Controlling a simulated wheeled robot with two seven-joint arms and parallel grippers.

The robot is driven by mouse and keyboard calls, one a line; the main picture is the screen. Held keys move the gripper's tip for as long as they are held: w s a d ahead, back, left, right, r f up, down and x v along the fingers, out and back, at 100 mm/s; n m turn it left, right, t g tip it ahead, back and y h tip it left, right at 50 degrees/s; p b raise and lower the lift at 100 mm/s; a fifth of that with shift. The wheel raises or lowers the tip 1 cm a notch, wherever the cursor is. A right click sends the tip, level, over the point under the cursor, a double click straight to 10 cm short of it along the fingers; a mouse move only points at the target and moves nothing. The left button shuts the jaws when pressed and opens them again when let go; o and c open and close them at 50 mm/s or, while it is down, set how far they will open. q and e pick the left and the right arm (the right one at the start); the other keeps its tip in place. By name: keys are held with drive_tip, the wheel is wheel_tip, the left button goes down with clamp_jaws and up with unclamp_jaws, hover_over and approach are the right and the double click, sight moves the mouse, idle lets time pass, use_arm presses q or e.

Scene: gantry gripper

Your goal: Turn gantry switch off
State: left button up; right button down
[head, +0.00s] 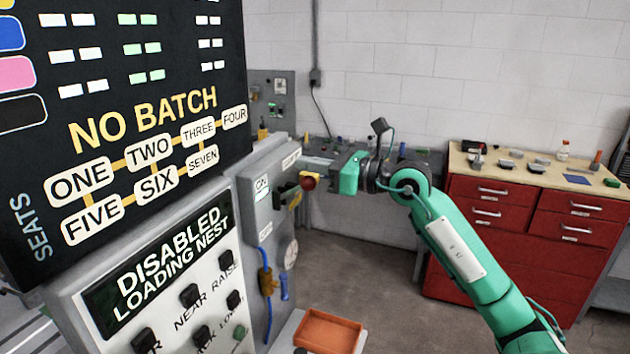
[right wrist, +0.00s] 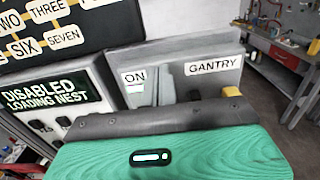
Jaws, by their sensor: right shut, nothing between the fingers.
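The gantry switch box is a grey cabinet (head: 262,222) with an ON label (head: 261,188). A black handle (head: 284,194) sticks out beside the label. In the right wrist view, the same panel carries the ON label (right wrist: 134,79) and a GANTRY label (right wrist: 213,66); my green gripper body hides its lower part. My right gripper (head: 312,161) is shut and empty, in front of the panel and pointing left toward it, above a red knob. I cannot tell whether the fingertips touch anything. My left gripper is out of view.
A red knob (head: 308,181) with a yellow part juts from the panel just below my right gripper. A black display board (head: 130,200) and a loading nest panel (head: 128,262) stand at the left. An orange tray (head: 328,332) is below. Red drawers (head: 490,235) stand at the right.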

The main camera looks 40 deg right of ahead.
drive_tip(key=shift+s+f+b, duration=0.15)
drive_tip(key=shift+f+b, duration=1.65)
drive_tip(key=shift+f, duration=0.1)
drive_tip(key=shift+w+f+b, duration=0.25)
drive_tip(key=shift+f+b, duration=0.55)
drive_tip(key=shift+f, duration=0.15)
drive_tip(key=f+b, duration=0.2)
drive_tip(key=b, duration=0.6)
approach(312, 178)
drive_tip(key=f, duration=0.1)
drive_tip(key=w+f, duration=0.1)
drive_tip(key=f, duration=0.1)
drive_tip(key=shift+w+a, duration=0.2)
